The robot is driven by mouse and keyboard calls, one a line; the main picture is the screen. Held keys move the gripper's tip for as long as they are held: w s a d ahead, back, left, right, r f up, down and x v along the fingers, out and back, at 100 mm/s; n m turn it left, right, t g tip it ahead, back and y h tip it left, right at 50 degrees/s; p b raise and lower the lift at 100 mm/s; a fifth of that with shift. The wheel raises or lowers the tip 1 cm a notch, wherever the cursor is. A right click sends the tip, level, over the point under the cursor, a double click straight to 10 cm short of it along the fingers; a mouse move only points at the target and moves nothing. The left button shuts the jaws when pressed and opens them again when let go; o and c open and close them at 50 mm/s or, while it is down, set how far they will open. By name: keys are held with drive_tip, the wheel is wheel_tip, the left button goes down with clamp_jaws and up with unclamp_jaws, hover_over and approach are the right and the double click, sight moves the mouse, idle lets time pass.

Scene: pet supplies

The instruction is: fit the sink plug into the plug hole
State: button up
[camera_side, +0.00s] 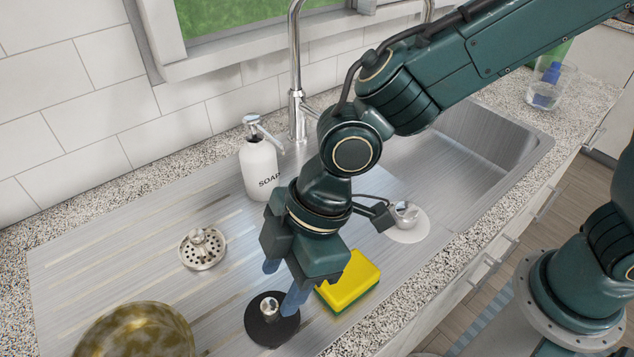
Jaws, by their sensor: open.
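A black disc-shaped plug (262,331) with a shiny metal knob lies flat on the steel drainboard at the bottom centre. My gripper (280,290) points down at it with its blue fingers open. One finger is right beside the knob, overlapping the disc's right edge in the picture; the other is behind and above it. I cannot tell whether the fingers straddle the knob or touch it. A metal strainer plug (202,257) with a knob sits to the left. A white disc (414,232) with a metal knob lies right of my gripper. No plug hole is visible; the basin floor is largely hidden.
A yellow and green sponge (352,284) lies close to the right of my gripper. A white soap bottle (258,168) and a tall tap (295,95) stand behind. A mottled bowl (140,335) is at lower left. The sink basin (500,140) is at right.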

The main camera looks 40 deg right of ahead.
sight(270, 304)
drive_tip(key=shift+x, duration=2.55)
drive_tip(key=shift+w, duration=0.1)
clamp_jaws()
